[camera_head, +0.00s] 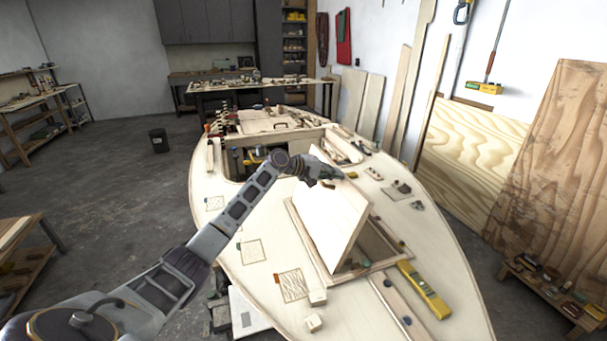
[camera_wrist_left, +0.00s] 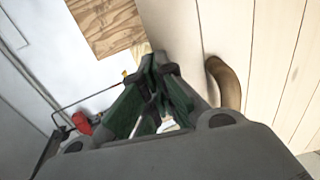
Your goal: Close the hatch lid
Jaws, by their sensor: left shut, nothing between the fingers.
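The hatch lid (camera_head: 328,218) is a pale wooden panel in the head view. It stands steeply tilted up over the hatch opening (camera_head: 372,246) in the hull's deck, so the opening is partly uncovered. My left gripper (camera_head: 336,175) is at the lid's upper edge, on its far side. In the left wrist view my left gripper (camera_wrist_left: 152,62) has its fingers together and empty. Beside them on the right is a pale planked face, apparently the lid (camera_wrist_left: 268,62), with a curved brown handle (camera_wrist_left: 226,82). I cannot tell whether the gripper touches it. My right gripper is not in view.
A yellow level (camera_head: 425,290) lies on the deck right of the opening. Small wooden blocks (camera_head: 317,297) lie at the near side. Another open cockpit (camera_head: 238,162) with tools around it is farther back. Plywood sheets (camera_head: 465,150) lean on the right wall.

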